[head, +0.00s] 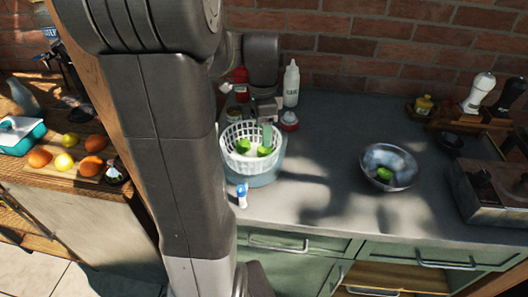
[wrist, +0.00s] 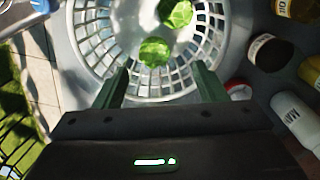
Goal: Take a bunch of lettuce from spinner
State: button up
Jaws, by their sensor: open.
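The salad spinner shows as a white slatted basket (head: 235,160) in a pale blue-grey bowl (head: 268,175) on the grey counter, left of centre in the head view. Two bright green lettuce bunches (head: 264,150) (head: 243,146) lie inside the basket. In the wrist view the basket (wrist: 95,45) fills the top middle, with one lettuce (wrist: 155,52) near its centre and another (wrist: 176,12) at the top edge. My gripper (wrist: 162,85) is open and empty, its green fingers wide apart over the near rim of the basket. In the head view my gripper (head: 266,125) is at the basket's back right.
A metal bowl (head: 402,178) with a green piece inside stands on the counter to the right. White and red bottles (head: 291,85) and jars stand close behind the spinner. A small blue-and-white item (head: 242,195) is at the front edge. The counter between spinner and bowl is clear.

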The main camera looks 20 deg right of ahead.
aim_at(264, 152)
jog(key=shift+s+f, duration=0.2)
jog(key=shift+f, duration=1.35)
jog(key=shift+s+f, duration=0.2)
jog(key=shift+f, duration=1.3)
jog(key=c, duration=1)
